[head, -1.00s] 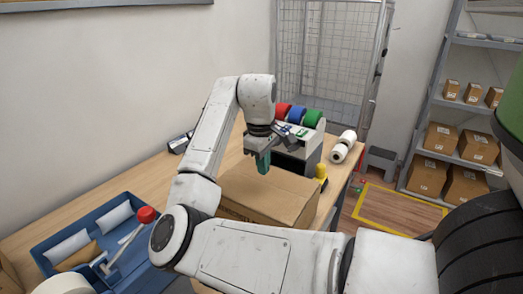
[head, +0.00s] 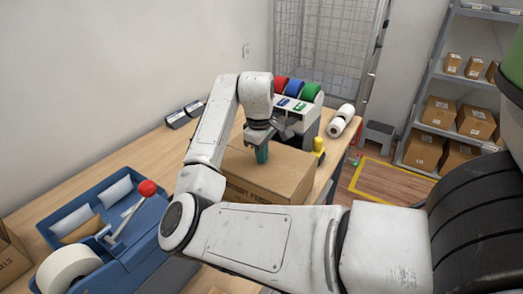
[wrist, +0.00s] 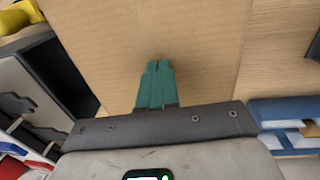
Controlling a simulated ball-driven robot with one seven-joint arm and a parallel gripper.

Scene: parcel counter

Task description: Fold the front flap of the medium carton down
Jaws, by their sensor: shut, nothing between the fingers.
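The medium carton (head: 275,178) stands on the wooden counter in the head view, with a broad flat brown top and printing on its front side. Its top panel (wrist: 160,30) fills the middle of the wrist view. My gripper (head: 262,154) has green fingers and is over the top near its far left part. In the wrist view the fingers (wrist: 157,72) are together with nothing between them, pointing at the cardboard. I cannot tell whether they touch it. My arm hides part of the carton's near left side, and I cannot make out a raised front flap.
A blue tray-like unit with a red-knobbed lever (head: 147,188) is at the left. White rolls (head: 341,120) lie at the right.

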